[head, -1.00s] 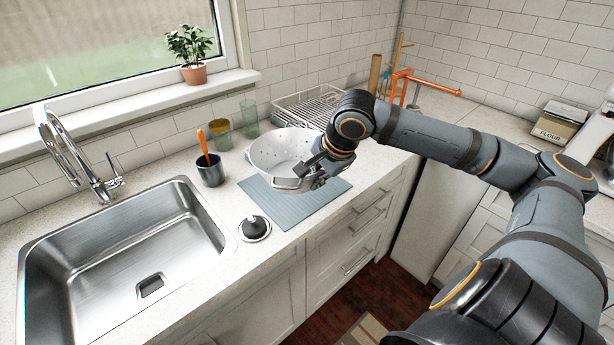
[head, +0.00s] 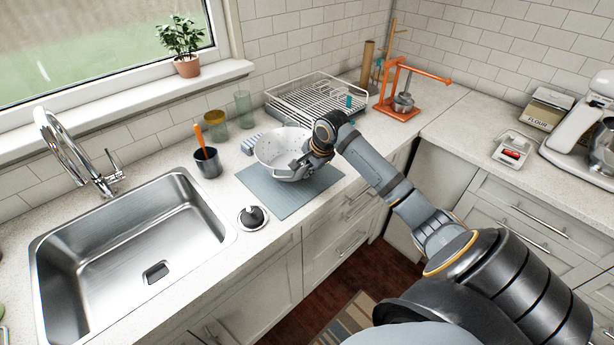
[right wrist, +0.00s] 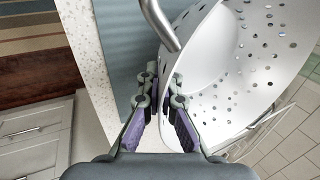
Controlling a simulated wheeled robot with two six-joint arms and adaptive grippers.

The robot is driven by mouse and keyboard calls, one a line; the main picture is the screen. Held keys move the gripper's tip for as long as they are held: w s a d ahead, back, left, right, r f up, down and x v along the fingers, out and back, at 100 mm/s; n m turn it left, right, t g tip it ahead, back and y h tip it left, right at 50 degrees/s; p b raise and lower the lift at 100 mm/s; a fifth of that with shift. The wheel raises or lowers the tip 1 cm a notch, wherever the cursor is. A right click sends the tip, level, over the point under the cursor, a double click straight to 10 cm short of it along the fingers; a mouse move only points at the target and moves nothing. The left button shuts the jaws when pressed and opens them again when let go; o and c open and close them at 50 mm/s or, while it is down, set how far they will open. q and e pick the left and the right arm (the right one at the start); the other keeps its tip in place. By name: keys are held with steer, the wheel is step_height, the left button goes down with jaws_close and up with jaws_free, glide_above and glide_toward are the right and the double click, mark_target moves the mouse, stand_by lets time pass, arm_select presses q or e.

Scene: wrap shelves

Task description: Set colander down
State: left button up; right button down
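The white colander (head: 277,148) is upright and low over the blue-grey mat (head: 288,202) on the counter right of the sink. I cannot tell whether its base touches the mat. My right gripper (head: 303,168) is at the colander's right side. In the right wrist view, the purple-padded fingers of the gripper (right wrist: 163,88) are drawn together at the edge of the colander (right wrist: 245,75), just below a metal loop handle (right wrist: 160,25). The exact contact is partly hidden by the fingers. My left gripper is not in view.
A wire dish rack (head: 318,100) stands behind the colander. A dark cup with an orange-handled tool (head: 207,162) and glasses (head: 244,110) stand to its left. A black-knobbed sink plug (head: 252,217) lies by the mat's front-left corner. The sink (head: 130,250) is empty.

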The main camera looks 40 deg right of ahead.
step_height(320, 180, down, 3)
steer(key=shift+r, duration=0.2)
steer(key=c, duration=2)
jaws_free()
steer(key=shift+f, duration=0.1)
steer(key=o, duration=0.5)
